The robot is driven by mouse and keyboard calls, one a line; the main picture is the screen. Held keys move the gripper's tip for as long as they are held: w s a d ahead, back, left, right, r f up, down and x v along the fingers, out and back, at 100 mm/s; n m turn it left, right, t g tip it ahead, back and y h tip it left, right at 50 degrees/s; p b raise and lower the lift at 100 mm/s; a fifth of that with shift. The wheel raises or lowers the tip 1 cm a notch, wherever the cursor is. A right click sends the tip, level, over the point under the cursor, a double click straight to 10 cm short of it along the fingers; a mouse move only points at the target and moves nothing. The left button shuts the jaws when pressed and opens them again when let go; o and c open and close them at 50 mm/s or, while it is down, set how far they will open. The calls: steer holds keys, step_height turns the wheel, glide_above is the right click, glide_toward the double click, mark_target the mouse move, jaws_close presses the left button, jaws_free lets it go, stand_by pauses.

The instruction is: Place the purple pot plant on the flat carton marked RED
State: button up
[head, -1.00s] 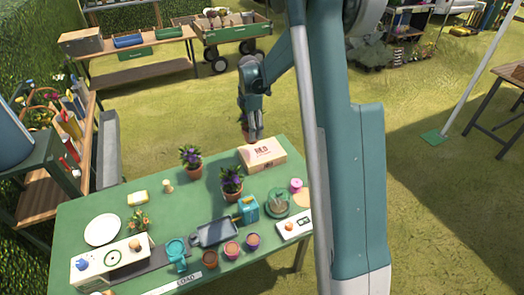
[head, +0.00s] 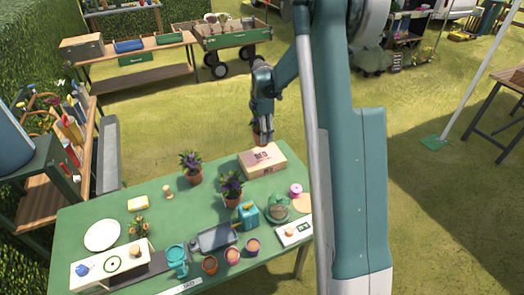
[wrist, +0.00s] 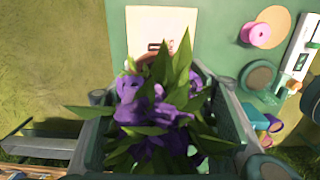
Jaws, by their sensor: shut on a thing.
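My gripper (head: 263,138) is shut on the purple pot plant (wrist: 160,110), whose purple flowers and green leaves fill the middle of the wrist view. Most of its pot is hidden there by the leaves and in the head view by the gripper. The flat tan carton (head: 262,161) with red print lies at the table's back right edge. It also shows in the wrist view (wrist: 150,22), beyond the plant, its lettering partly covered by leaves. In the head view my gripper is just above the carton's back edge in the picture; the gap cannot be judged.
Two other purple-flowered pot plants (head: 190,166) (head: 231,189) stand on the green table (head: 120,200), left of the carton.

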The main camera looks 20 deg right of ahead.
steer(key=shift+f, duration=2.4)
steer(key=shift+f, duration=1.9)
steer(key=shift+f, duration=0.1)
steer(key=o, duration=1.1)
step_height(320, 180, up, 12)
steer(key=shift+r, duration=0.15)
